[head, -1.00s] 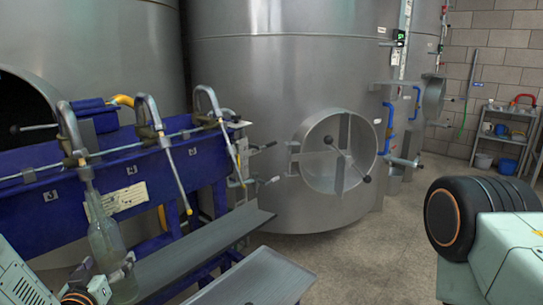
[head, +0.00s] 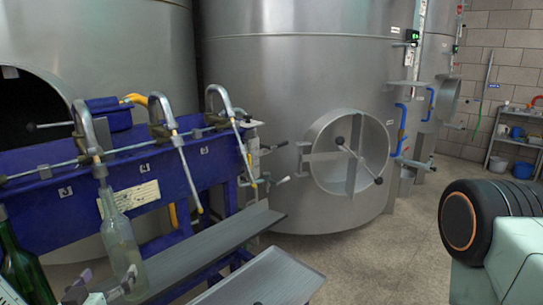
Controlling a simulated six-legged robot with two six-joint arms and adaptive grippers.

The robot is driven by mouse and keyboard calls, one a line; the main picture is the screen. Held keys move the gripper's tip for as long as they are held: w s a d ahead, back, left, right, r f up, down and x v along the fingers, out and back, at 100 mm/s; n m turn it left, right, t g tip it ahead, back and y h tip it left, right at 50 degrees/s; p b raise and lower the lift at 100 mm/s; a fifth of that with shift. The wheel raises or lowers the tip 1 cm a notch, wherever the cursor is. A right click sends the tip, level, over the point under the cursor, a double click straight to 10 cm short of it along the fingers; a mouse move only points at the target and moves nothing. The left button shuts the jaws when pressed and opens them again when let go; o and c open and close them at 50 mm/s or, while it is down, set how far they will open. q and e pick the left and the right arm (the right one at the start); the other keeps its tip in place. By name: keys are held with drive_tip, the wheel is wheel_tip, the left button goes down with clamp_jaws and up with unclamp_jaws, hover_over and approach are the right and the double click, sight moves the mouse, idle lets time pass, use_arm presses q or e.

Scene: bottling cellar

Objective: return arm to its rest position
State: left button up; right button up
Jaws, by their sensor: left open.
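My left gripper (head: 103,284) is at the bottom left of the head view, low beside the base of a clear glass bottle (head: 119,238). Its jaws are open, and one finger overlaps the bottle's lower edge; I cannot tell whether it touches. The lower part of this arm is cut off by the frame edge. The clear bottle stands nearly upright with its neck under a filling spout (head: 84,128) of the blue filler (head: 75,205). My right gripper is out of view.
A dark green bottle (head: 22,262) stands at the left edge, close to my left arm. Grey metal trays (head: 262,280) run along the filler's front. Large steel tanks (head: 290,85) stand behind. The floor (head: 400,245) right of the trays is clear. A shelf (head: 512,150) stands far right.

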sight(121, 251)
use_arm(q)
drive_tip(key=w, duration=0.6)
drive_tip(key=w+a, duration=0.1)
drive_tip(key=w, duration=0.2)
drive_tip(key=shift+w+a+f, duration=0.1)
drive_tip(key=shift+f, duration=0.25)
drive_tip(key=r+p, duration=0.2)
drive_tip(key=shift+s+d+r+p, duration=0.2)
drive_tip(key=shift+s+r+p, duration=0.05)
drive_tip(key=shift+s+p, duration=0.1)
drive_tip(key=shift+s+d+r+n+g+p, duration=0.2)
drive_tip(key=shift+s+d+n+g+p, duration=0.1)
drive_tip(key=shift+s+d+g+p, duration=0.1)
drive_tip(key=shift+d+f, duration=0.1)
drive_tip(key=shift+f, duration=0.1)
